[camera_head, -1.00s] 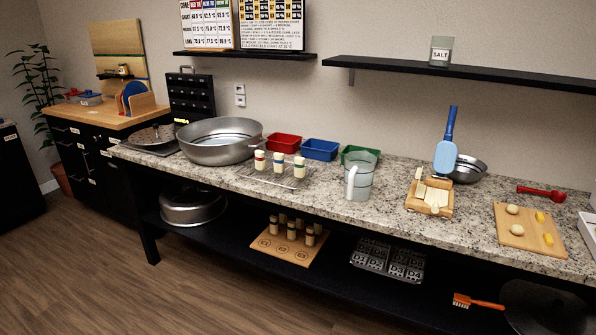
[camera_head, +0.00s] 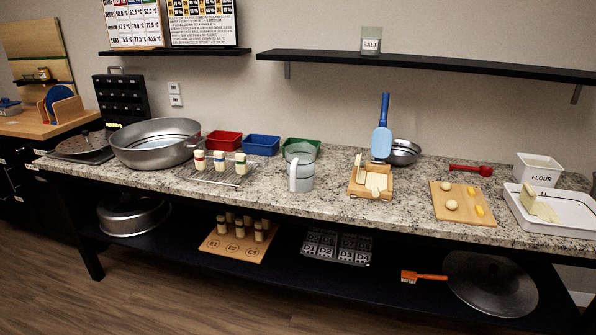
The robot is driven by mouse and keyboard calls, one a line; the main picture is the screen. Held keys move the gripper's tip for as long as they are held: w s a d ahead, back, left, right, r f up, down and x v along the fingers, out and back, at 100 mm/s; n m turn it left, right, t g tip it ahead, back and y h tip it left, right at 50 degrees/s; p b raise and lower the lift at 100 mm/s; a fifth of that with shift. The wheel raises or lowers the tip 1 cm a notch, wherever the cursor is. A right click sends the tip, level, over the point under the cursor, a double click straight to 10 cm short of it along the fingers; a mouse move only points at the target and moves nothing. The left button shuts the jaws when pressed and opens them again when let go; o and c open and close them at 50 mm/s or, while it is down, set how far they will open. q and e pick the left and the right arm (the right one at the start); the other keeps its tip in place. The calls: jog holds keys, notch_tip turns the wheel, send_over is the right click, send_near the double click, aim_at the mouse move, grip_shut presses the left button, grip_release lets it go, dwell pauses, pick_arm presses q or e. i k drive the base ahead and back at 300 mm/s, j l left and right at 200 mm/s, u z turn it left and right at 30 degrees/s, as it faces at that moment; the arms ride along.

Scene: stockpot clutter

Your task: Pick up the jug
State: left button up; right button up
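The jug (camera_head: 301,172) is a translucent grey-green measuring jug with a pale handle on its front side. It stands upright on the speckled granite counter (camera_head: 330,205), near the middle of the view. The green tray (camera_head: 290,146) is partly hidden behind it. Neither of my grippers shows in the head view, so whether they are open or shut is hidden.
Left of the jug are a wire rack with several small jars (camera_head: 220,164) and a large metal pot (camera_head: 157,146). Right are a wooden holder (camera_head: 371,184) and a board with dough (camera_head: 462,202). A wall shelf (camera_head: 430,66) hangs above.

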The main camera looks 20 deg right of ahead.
aim_at(300, 158)
jog(key=i+j, duration=0.3)
jog(key=j, duration=0.15)
jog(key=i+j, duration=0.35)
jog(key=j, duration=0.15)
jog(key=i+j, duration=0.3)
jog(key=j, duration=0.15)
jog(key=z, duration=0.35)
jog(key=i+j+z, duration=0.15)
jog(key=z, duration=0.3)
jog(key=i+j+z, duration=0.15)
jog(key=z, duration=0.3)
jog(key=i+j+z, duration=0.1)
jog(key=j+z, duration=0.3)
jog(key=i+j+z, duration=0.3)
jog(key=j, duration=0.85)
jog(key=j+z, duration=0.3)
jog(key=j, duration=0.8)
